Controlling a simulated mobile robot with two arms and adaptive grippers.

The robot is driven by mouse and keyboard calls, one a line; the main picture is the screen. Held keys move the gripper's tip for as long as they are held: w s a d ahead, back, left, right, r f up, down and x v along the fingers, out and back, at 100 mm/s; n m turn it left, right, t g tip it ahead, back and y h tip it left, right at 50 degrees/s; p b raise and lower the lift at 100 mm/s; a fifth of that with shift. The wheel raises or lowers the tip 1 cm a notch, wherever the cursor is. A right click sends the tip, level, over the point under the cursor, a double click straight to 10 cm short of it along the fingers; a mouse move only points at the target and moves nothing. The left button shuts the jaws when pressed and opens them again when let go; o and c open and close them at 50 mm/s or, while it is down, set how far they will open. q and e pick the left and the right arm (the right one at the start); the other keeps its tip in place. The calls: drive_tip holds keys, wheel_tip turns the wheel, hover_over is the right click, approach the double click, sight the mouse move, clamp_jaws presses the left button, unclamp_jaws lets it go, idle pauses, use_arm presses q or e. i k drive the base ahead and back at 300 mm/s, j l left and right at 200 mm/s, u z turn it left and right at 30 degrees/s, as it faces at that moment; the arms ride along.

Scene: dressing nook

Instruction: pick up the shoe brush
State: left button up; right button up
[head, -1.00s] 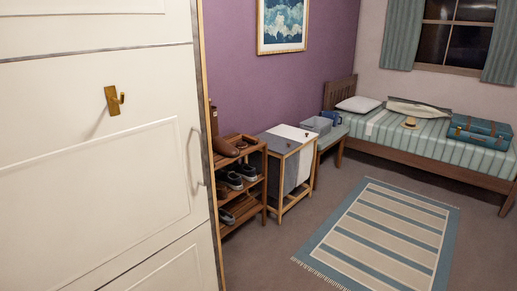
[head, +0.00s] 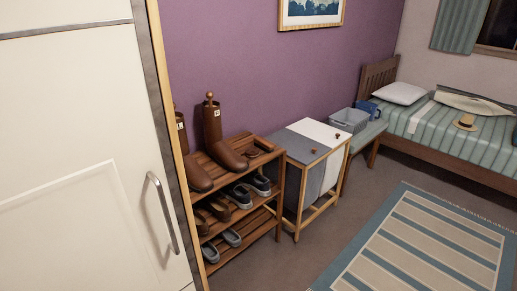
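A wooden shoe rack (head: 282,203) stands against the purple wall, just right of the white wardrobe. On its top shelf, at the right end beside the boots, lies a small brown object (head: 262,145). It may be the shoe brush, but it is too small to tell for sure. Neither of my grippers is in view.
Tall brown boots (head: 214,130) stand on the rack's top, with several shoes (head: 240,195) below. The wardrobe (head: 75,180) fills the left. A laundry hamper (head: 302,150) adjoins the rack; a bench, a bed (head: 440,130) and a striped rug (head: 425,245) lie beyond. Floor before the hamper is clear.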

sight(261, 143)
drive_tip(key=i+l+z, duration=0.2)
drive_tip(key=z, duration=0.15)
drive_tip(key=i+l+z, duration=0.15)
drive_tip(key=i, duration=0.35)
drive_tip(key=i+l+z, duration=0.2)
drive_tip(key=i, duration=0.35)
drive_tip(key=i+j+u, duration=0.1)
drive_tip(key=u, duration=0.25)
drive_tip(key=i+u, duration=0.5)
drive_tip(key=u, duration=0.2)
